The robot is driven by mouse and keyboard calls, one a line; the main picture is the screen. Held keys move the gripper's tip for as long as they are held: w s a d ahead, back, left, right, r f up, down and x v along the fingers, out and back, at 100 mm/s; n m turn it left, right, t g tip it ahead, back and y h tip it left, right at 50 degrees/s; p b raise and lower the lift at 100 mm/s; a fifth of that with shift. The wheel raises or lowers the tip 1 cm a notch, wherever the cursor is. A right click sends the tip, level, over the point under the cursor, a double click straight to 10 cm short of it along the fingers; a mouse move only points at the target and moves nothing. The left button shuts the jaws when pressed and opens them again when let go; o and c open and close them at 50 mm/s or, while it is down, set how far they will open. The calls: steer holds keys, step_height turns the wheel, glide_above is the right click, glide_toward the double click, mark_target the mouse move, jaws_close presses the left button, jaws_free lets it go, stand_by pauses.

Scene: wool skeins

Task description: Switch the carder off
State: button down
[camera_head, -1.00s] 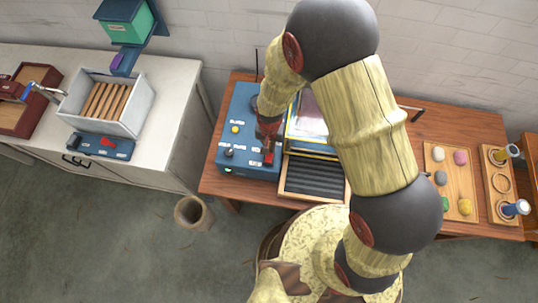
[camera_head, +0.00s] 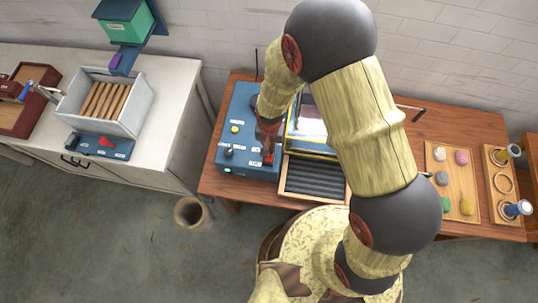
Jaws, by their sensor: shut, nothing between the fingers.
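The carder is a blue machine (camera_head: 240,105) on the brown wooden table. Its panel carries a yellow button (camera_head: 235,129), small dark knobs (camera_head: 229,152) with white labels, and a lit green lamp (camera_head: 228,170). Its bed, with pale fibre (camera_head: 308,122), shows partly behind my arm. A dark ribbed tray (camera_head: 312,178) sits at its front. My gripper (camera_head: 267,153) is shut and points down at the right side of the panel, by a red part (camera_head: 268,159). The gripper hides much of that spot, and I cannot tell whether it touches the red part.
A wooden board with coloured balls (camera_head: 452,178) and a rack with spools (camera_head: 500,185) lie at the right. A white counter (camera_head: 170,110) at the left holds a grey bin with wooden slats (camera_head: 103,100). A round container (camera_head: 190,212) stands on the floor.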

steer(key=shift+f, duration=0.25)
steer(key=shift+r, duration=0.2)
steer(key=shift+r+p, duration=2.1)
steer(key=shift+r, duration=1.3)
